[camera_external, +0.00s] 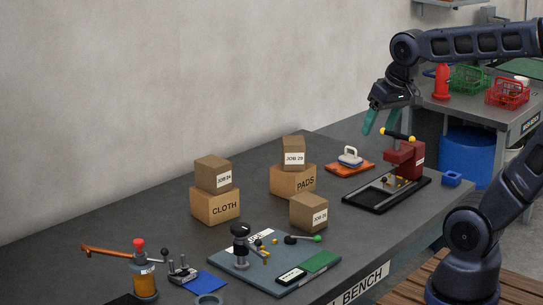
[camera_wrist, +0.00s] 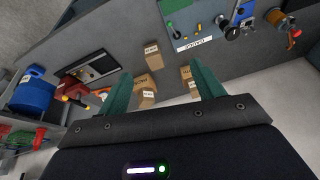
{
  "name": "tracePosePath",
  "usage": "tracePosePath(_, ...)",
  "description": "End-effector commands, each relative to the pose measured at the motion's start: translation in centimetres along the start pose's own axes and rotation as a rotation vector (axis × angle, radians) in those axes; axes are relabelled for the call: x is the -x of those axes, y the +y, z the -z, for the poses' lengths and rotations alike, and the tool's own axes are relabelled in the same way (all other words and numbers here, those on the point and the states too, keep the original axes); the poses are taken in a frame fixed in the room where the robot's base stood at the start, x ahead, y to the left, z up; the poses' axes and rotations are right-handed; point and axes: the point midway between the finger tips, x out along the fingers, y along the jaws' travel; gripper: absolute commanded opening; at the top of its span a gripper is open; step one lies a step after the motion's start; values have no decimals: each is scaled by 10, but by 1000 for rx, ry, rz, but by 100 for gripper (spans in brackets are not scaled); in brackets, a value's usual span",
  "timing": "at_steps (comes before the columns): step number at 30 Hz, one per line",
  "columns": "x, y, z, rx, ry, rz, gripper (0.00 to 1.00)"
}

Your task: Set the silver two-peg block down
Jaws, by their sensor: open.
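I cannot pick the block out surely in the wrist view. My gripper (camera_external: 381,122) is high above the far right part of the bench, far from the block. Its two green fingers are apart, and nothing shows between them; the wrist view also shows the open gripper (camera_wrist: 162,80).
A red press (camera_external: 404,160) on a black base stands below my gripper. Cardboard boxes (camera_external: 215,207) stand mid-bench, some stacked. A blue-grey plate (camera_external: 235,270) with a clamp and green pad lies right of the block. A blue barrel (camera_external: 467,155) stands beyond the bench.

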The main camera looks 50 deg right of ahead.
Motion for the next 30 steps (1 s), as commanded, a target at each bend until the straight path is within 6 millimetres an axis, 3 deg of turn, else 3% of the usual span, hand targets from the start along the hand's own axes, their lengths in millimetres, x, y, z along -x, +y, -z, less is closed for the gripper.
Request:
tracePosePath(3,4,13,-22,76,24,-10,67)
tracePosePath(9,5,22,-40,152,41,-20,67)
tracePosePath(30,5,23,-41,161,42,-21,67)
